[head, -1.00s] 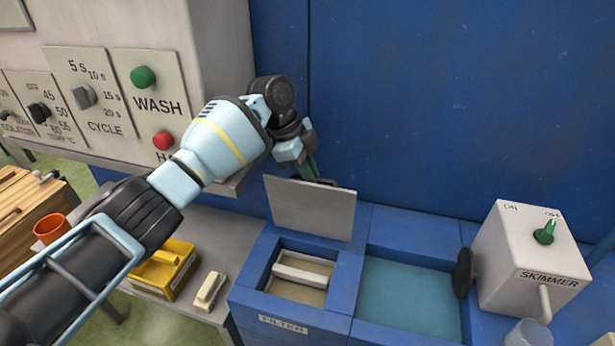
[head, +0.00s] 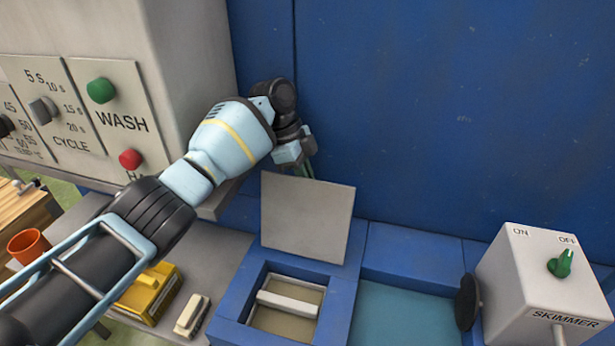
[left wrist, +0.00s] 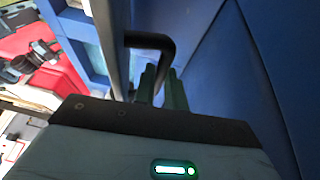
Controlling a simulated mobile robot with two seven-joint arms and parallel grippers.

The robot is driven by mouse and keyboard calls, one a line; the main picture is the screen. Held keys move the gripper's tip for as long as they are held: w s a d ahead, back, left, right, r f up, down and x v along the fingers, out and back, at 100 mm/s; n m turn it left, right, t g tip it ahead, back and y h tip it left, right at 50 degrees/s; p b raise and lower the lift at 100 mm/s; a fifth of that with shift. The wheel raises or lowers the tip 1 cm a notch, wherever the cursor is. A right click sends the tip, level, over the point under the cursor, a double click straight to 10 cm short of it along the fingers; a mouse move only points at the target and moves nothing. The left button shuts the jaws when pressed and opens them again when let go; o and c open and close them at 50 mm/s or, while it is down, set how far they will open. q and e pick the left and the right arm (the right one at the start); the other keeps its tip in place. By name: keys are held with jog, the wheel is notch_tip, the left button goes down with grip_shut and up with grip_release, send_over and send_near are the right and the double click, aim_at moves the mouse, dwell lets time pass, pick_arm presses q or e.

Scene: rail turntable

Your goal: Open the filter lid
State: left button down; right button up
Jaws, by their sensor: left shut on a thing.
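The filter lid (head: 306,217) is a flat grey plate standing raised, close to upright, at the back of the filter box (head: 234,331). The box is open, and a pale bar-shaped piece (head: 288,303) shows inside it. My left gripper (head: 304,171) is behind the lid's upper edge, its fingertips partly hidden by the lid. In the left wrist view its green fingers (left wrist: 162,88) are shut on the dark bent lid handle (left wrist: 152,41), with the lid's edge (left wrist: 112,45) beside them. My right gripper is not in view.
A skimmer box (head: 525,275) with a green knob stands at the right beside the water basin (head: 400,308). A blue wall (head: 430,110) rises close behind my left gripper. A wash panel (head: 110,110), yellow box (head: 150,293) and orange cup (head: 28,246) are at the left.

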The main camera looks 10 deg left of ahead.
pick_arm(q)
jog(key=shift+s+f, duration=0.2)
jog(key=shift+f, duration=0.4)
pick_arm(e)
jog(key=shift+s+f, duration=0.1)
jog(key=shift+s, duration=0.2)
pick_arm(q)
jog(key=c, duration=1.5)
grip_release()
jog(key=shift+w+r, duration=0.1)
jog(key=shift+w, duration=0.05)
jog(key=shift+o, duration=0.2)
jog(key=shift+r, duration=0.15)
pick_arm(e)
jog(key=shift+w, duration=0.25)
pick_arm(q)
jog(key=shift+r, duration=0.2)
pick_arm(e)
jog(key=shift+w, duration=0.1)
